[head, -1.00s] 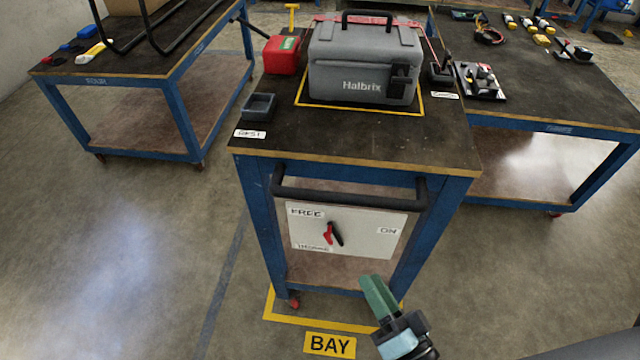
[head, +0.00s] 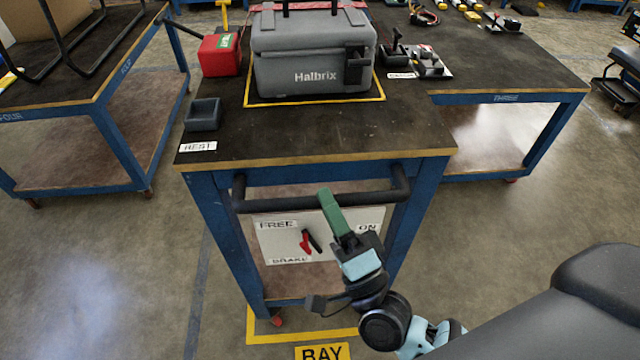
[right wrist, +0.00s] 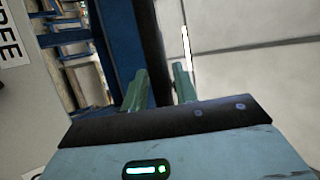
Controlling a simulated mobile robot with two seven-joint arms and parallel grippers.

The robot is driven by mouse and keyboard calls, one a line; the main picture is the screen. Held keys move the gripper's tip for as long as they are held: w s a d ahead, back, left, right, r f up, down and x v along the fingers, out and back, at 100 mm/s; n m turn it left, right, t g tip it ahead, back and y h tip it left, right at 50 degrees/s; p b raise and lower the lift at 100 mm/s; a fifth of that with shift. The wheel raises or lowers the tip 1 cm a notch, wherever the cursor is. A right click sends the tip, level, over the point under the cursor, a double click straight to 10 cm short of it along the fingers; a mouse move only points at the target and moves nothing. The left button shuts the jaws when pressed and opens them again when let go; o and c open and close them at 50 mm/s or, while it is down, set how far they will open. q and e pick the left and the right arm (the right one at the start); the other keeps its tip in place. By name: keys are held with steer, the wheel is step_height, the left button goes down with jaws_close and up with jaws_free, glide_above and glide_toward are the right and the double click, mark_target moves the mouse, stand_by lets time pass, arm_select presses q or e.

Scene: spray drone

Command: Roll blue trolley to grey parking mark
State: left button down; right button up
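The blue trolley (head: 213,218) stands in the middle of the head view, with a dark push handle (head: 275,205) across its near side. Below the handle is a white panel (head: 275,240) marked FREE, ON and BRAKE, with a small red and black lever (head: 309,241). My right gripper (head: 332,208) overlaps the handle in the head view. In the right wrist view its green fingers (right wrist: 160,88) are apart, with a dark bar (right wrist: 150,45) showing between them; contact is unclear. My left gripper is out of view. No clearly grey parking mark is identifiable.
A grey Halbrix case (head: 312,60), a red box (head: 219,55) and a dark tray (head: 203,115) sit on the trolley. Yellow floor lines and a BAY sign (head: 322,352) lie at its base. Blue tables stand left (head: 118,140) and right (head: 570,110). Floor at lower left is clear.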

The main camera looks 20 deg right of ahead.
steer(key=shift+x, duration=1.55)
jaws_close()
